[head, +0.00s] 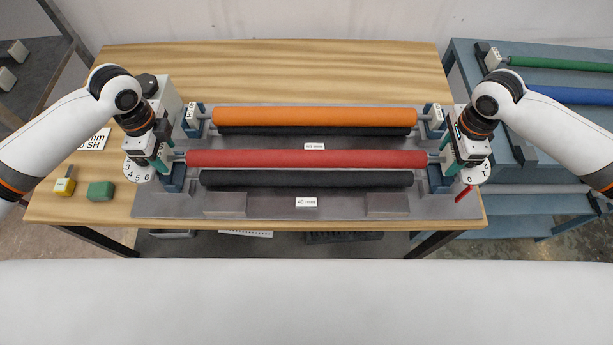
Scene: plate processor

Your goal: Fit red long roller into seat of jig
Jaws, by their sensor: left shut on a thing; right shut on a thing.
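The red long roller (305,159) lies level across the front of the jig (300,211), above a black roller (305,179). My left gripper (163,163) is shut on the roller's left end, at the left blue seat block (174,184). My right gripper (448,160) is shut on its right end, at the right blue seat block (440,183). The grippers hide the shaft ends, so I cannot tell whether they rest in the seats.
An orange roller (315,116) sits in the jig's rear seats over another black roller. Green (560,64) and blue (570,95) rollers lie on the blue table at right.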

